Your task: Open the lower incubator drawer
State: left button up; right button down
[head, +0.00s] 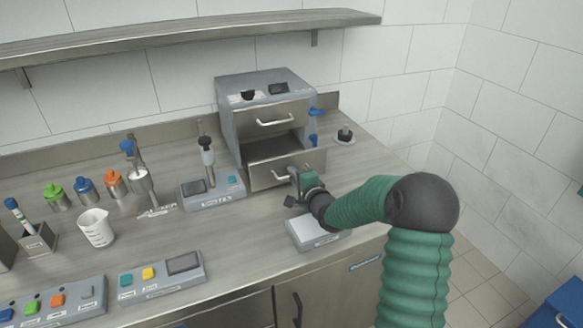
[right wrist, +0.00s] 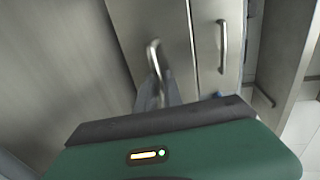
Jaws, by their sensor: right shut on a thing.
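The grey incubator (head: 229,117) stands at the back of the counter with two metal drawers. The lower drawer (head: 262,178) stands partly out, with a dark gap above its front. My right gripper (head: 298,180) is at this front and shut on its bar handle. In the right wrist view the handle (right wrist: 153,52) runs into my blurred fingers (right wrist: 158,92). The upper drawer (head: 250,124) has its own bar handle (head: 273,123), which also shows free in the right wrist view (right wrist: 222,45). My left gripper is not in view.
A small flat-topped device (head: 315,232) sits under my right forearm near the counter's front edge. A dispenser stand (head: 213,190) is left of the incubator. A beaker (head: 96,228), several capped bottles and button boxes stand further left. A shelf (head: 190,35) hangs above.

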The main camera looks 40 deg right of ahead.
jog(key=shift+f, duration=0.25)
jog(key=shift+d, duration=0.1)
jog(key=c, duration=1.8)
grip_release()
jog(key=shift+r, duration=0.1)
jog(key=shift+s+r, duration=0.1)
jog(key=shift+s, duration=0.2)
jog(key=p+v, duration=0.3)
jog(key=v, duration=1.2)
jog(key=shift+s+a, duration=0.25)
jog(key=shift+s, duration=0.25)
